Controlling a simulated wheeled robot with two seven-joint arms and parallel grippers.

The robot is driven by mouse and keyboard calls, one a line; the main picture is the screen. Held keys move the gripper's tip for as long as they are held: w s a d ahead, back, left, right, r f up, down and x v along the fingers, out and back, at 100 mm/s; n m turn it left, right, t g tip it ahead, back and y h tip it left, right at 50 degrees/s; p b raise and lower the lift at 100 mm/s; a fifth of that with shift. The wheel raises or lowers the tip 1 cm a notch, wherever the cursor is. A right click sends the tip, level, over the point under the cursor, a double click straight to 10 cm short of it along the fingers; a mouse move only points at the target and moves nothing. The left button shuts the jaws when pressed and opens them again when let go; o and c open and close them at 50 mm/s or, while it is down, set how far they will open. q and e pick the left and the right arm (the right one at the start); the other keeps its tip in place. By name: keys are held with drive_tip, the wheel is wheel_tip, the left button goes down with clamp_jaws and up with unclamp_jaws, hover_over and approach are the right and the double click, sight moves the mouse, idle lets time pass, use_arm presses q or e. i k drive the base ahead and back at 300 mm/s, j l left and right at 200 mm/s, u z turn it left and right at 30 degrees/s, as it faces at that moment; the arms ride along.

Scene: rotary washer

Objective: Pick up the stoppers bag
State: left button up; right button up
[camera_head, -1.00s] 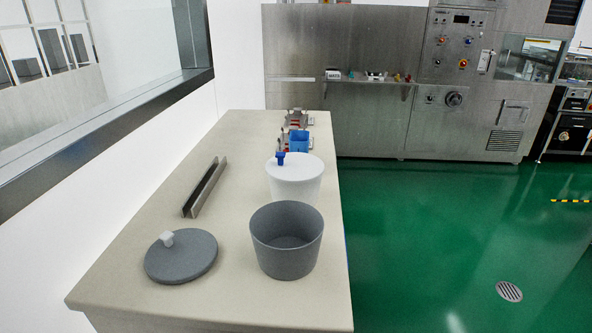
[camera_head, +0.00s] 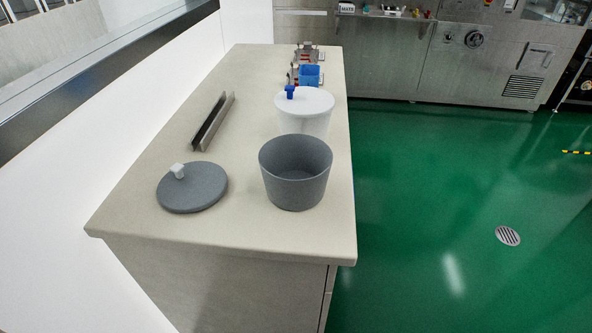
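No stoppers bag can be made out in the head view. An open grey bucket (camera_head: 296,187) stands on the beige counter (camera_head: 150,205) near its right edge, and the part of its inside that shows looks empty. A grey round lid (camera_head: 192,188) with a white knob lies to its left. A white lidded container (camera_head: 305,108) with a blue knob stands just behind the bucket, partly hidden by it. Neither of my grippers is in view.
A metal channel piece (camera_head: 212,122) lies on the left of the counter. A blue box (camera_head: 310,75) and small metal racks (camera_head: 306,54) stand at the far end. A steel machine (camera_head: 450,65) stands behind. Green floor (camera_head: 430,200) is clear to the right.

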sight(308, 74)
drive_tip(key=i+l+z, duration=0.25)
drive_tip(key=l+z, duration=0.2)
drive_tip(key=l, duration=0.2)
drive_tip(key=i+l+z, duration=0.35)
drive_tip(key=i+l, duration=0.3)
drive_tip(key=i, duration=0.15)
drive_tip(key=i+l, duration=0.35)
drive_tip(key=i, duration=0.25)
drive_tip(key=i+j+u, duration=0.1)
drive_tip(key=i+u, duration=0.3)
drive_tip(key=i, duration=0.35)
drive_tip(key=i+l+u, duration=0.1)
drive_tip(key=i+u, duration=0.25)
drive_tip(key=i, duration=0.45)
drive_tip(key=i+u, duration=0.4)
drive_tip(key=i+l+u, duration=0.15)
drive_tip(key=u, duration=0.3)
drive_tip(key=i+l+u, duration=0.25)
drive_tip(key=u, duration=0.15)
drive_tip(key=i+u, duration=0.1)
drive_tip(key=u, duration=0.4)
drive_tip(key=i+l+u, duration=0.1)
drive_tip(key=u, duration=0.4)
drive_tip(key=l+u, duration=0.15)
drive_tip(key=u, duration=0.3)
drive_tip(key=l+u, duration=0.2)
drive_tip(key=u, duration=0.3)
drive_tip(key=i+l+u, duration=0.1)
drive_tip(key=u, duration=0.4)
